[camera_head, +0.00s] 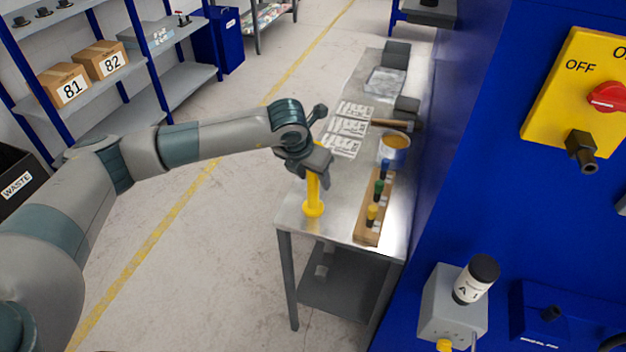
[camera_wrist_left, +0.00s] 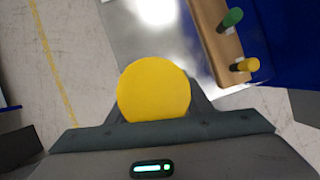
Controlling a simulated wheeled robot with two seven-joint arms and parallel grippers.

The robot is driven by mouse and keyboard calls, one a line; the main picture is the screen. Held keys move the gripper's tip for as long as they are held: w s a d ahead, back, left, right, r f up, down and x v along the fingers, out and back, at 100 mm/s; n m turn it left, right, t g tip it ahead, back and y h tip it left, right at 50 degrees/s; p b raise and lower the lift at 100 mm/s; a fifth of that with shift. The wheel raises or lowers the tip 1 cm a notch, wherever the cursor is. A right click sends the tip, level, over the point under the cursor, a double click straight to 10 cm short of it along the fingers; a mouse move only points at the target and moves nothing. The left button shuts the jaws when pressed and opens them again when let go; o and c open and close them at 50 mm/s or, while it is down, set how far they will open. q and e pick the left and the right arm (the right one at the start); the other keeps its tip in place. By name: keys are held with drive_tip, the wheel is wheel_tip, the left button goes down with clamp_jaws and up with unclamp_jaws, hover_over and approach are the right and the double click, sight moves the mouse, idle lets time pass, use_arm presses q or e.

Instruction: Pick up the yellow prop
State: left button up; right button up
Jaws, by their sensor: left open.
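My right gripper is not in view.
A wooden rack (camera_head: 369,228) with blue, green and yellow pegs stands right of the prop. Behind are a yellow-topped can (camera_head: 394,148), a hammer (camera_head: 392,124) and printed sheets (camera_head: 347,127). A blue panel (camera_head: 480,130) bounds the table's right side.

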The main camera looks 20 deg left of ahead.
use_arm(q)
clamp_jaws()
drive_tip(key=shift+w+r, duration=0.1)
idle(0.3)
